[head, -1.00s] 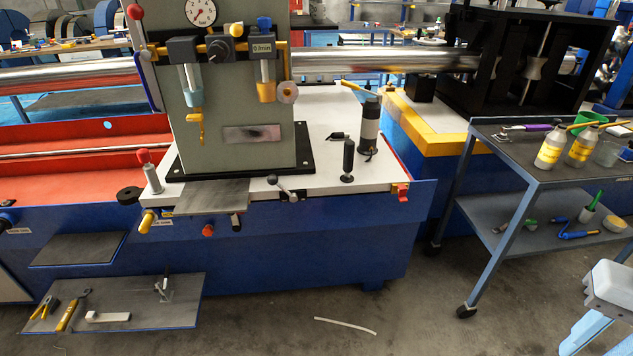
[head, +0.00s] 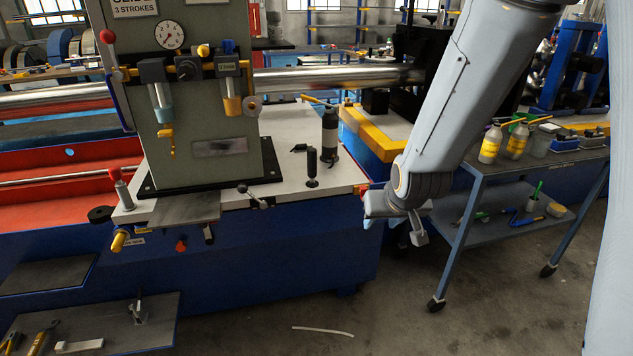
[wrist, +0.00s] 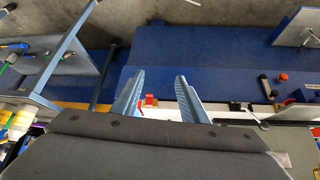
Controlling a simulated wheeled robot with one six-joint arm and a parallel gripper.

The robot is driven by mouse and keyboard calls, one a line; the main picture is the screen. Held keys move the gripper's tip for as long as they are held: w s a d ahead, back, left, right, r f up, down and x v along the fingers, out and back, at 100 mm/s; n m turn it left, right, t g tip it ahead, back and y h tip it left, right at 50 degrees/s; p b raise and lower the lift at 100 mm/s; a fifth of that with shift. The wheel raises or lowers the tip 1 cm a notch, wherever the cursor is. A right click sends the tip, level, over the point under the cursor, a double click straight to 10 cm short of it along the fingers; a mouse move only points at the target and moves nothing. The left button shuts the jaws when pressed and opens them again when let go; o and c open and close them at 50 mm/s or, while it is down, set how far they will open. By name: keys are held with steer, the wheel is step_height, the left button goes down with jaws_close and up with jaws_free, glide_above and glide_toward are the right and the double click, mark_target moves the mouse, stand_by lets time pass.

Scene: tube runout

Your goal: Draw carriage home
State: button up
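A grey-green upright housing (head: 205,120) stands on a white-topped plate (head: 285,150) on the blue machine bed (head: 265,265); I take this to be the carriage. A black upright knob (head: 312,167) and a small lever (head: 252,196) sit near the plate's front edge. A red-topped post (head: 120,188) stands at its left corner. My gripper (wrist: 158,88) is open and empty in the wrist view, fingers spread toward the bed's edge. A small red fitting (wrist: 148,101) shows between them. In the head view, my gripper (head: 396,222) is beside the plate's right front corner.
A grey cart (head: 535,165) with bottles on top stands right of my gripper. Low shelves with tools (head: 95,325) stick out at the bottom left. A pale strip (head: 323,330) lies on the open floor. A shiny tube (head: 340,78) runs behind the plate.

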steer(key=w+a+n+t+y, duration=0.15)
steer(key=w+a+t, duration=0.35)
steer(key=w+a, duration=0.5)
steer(key=t+y+b, duration=0.1)
steer(key=t+y, duration=0.2)
steer(key=t, duration=0.3)
glide_toward(313, 164)
steer(key=shift+n, duration=0.25)
steer(key=shift+b+x, duration=1.45)
steer(key=shift+x, duration=3.05)
steer(key=shift+w, duration=0.15)
steer(key=shift+c, duration=0.5)
jaws_close()
